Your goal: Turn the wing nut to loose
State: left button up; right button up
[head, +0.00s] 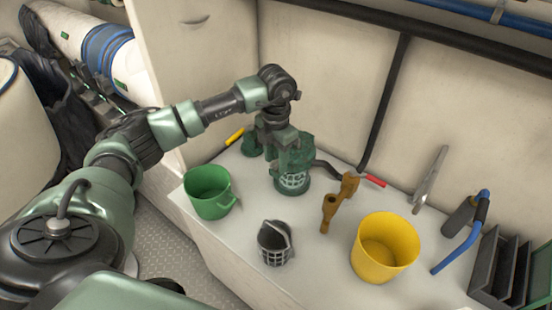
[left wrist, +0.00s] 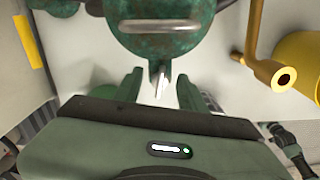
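A green, weathered strainer housing (head: 293,182) with a pale mesh-like band stands on the white counter, under my left gripper in the head view. Its rounded green body (left wrist: 165,45) fills the top of the left wrist view. A small pale metal piece, which looks like the wing nut (left wrist: 161,86), sticks out below it. My left gripper (left wrist: 160,98) is open, one finger on each side of this piece, with a visible gap to each. In the head view the left gripper (head: 287,155) hides the wing nut.
A green bucket (head: 208,194) stands left of the strainer and a dark basket (head: 274,243) in front. A bronze fitting (head: 338,204) and a yellow bucket (head: 383,248) are to the right. A blue-handled tool (head: 464,232) and a dark rack (head: 502,270) lie farther right.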

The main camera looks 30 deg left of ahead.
aim_at(276, 161)
pick_arm(q)
notch_tip(276, 161, up, 8)
jog(key=shift+f+b, duration=0.1)
jog(key=shift+b, duration=0.45)
dwell(0.4)
